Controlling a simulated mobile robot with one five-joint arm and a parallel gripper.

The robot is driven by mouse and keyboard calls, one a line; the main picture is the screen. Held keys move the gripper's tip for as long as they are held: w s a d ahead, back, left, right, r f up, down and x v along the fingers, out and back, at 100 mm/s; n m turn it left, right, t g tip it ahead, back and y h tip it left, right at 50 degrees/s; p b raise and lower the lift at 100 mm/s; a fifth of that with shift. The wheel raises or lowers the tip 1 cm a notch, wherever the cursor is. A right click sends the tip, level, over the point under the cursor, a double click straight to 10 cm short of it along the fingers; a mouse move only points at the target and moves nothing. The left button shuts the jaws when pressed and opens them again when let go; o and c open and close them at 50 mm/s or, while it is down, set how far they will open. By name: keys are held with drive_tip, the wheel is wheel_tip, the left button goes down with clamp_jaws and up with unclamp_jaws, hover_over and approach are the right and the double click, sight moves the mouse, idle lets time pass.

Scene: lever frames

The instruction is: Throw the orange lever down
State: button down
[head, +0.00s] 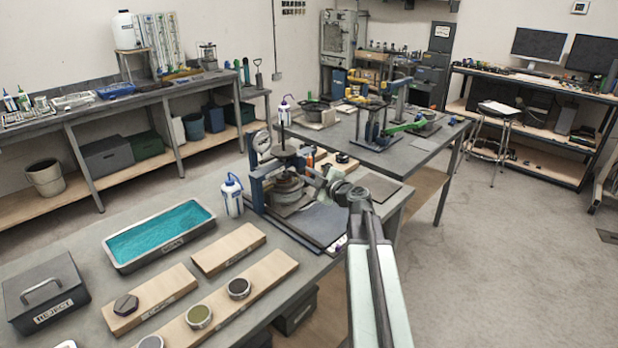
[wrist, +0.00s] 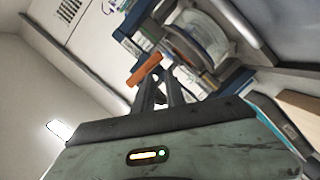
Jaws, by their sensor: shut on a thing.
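The orange lever (wrist: 146,70) shows in the wrist view as a short orange bar, slanting up to the right. My gripper (wrist: 152,78) is shut on it, its dark fingers reaching up to the bar from below. Beyond it are the blue parts of a frame and a round grey part. In the head view my gripper (head: 318,180) is at the right side of the blue-posted frame (head: 257,190) with round metal plates, on the near bench.
A white and blue bottle (head: 233,197) stands left of the frame. A tray of teal material (head: 118,262), wooden boards (head: 228,248) and a dark box marked REJECT (head: 45,298) lie on the near bench. Another bench with apparatus stands behind; open floor is at right.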

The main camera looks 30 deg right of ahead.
drive_tip(key=shift+w+d+f, duration=0.15)
drive_tip(key=shift+f, duration=0.15)
idle(0.5)
